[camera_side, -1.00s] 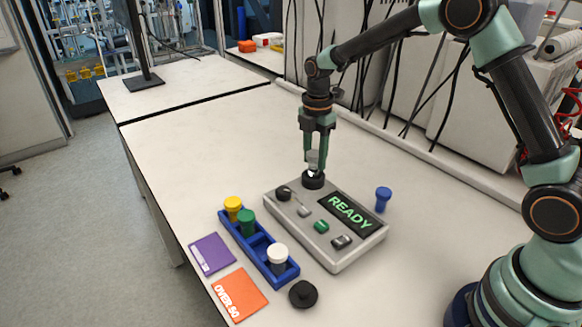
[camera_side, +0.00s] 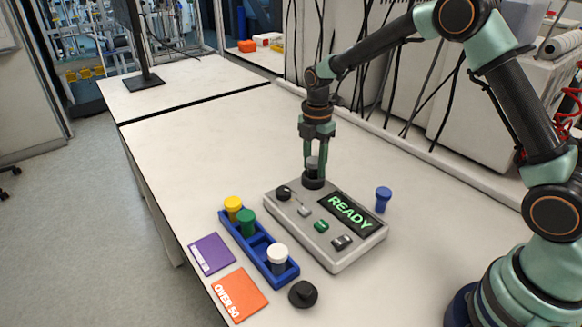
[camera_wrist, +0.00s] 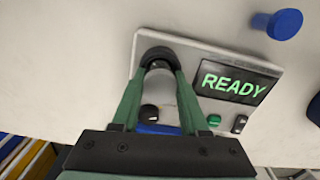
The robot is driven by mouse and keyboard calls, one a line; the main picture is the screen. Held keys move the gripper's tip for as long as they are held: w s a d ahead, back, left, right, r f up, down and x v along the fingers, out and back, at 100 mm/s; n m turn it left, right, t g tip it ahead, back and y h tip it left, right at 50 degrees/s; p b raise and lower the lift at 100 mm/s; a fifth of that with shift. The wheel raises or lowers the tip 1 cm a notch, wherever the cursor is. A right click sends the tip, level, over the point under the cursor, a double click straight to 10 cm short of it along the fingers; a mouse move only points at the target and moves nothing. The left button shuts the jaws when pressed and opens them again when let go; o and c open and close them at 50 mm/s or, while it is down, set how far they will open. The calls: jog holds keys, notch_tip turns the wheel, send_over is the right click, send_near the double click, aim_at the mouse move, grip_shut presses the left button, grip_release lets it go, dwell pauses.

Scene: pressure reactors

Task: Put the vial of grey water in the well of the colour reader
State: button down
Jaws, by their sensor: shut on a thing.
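My gripper (camera_side: 313,166) is shut on a vial with a grey top (camera_side: 312,161). It is upright, over the black ring of the well (camera_side: 313,182) at the back left corner of the colour reader (camera_side: 347,260). The vial's lower part is hidden by the ring and appears to be inside it; how deep I cannot tell. In the wrist view the fingertips (camera_wrist: 157,68) are at the black ring (camera_wrist: 158,52), and the vial shows only as a pale patch between them. The reader's display (camera_side: 349,213) reads READY.
A blue rack (camera_side: 260,247) holds yellow-, green- and white-capped vials. A black round lid (camera_side: 303,294) lies in front of the reader. Purple (camera_side: 211,254) and orange (camera_side: 240,294) cards lie left of the rack.

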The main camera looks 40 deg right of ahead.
jog(key=shift+f, duration=0.2)
jog(key=shift+c, duration=1.7)
grip_release()
jog(key=o, duration=0.3)
jog(key=shift+o, duration=0.2)
jog(key=shift+r, duration=3.5)
jog(key=s+r+m+t, duration=0.2)
jog(key=s+r+m, duration=0.3)
jog(key=s+m, duration=0.4)
jog(key=s+r+m+t, duration=0.3)
jog(key=s+r+m, duration=0.2)
jog(key=s+m, duration=0.5)
jog(key=shift+s+d+r+t, duration=0.3)
jog(key=shift+s+r, duration=0.05)
jog(key=shift+s, duration=0.15)
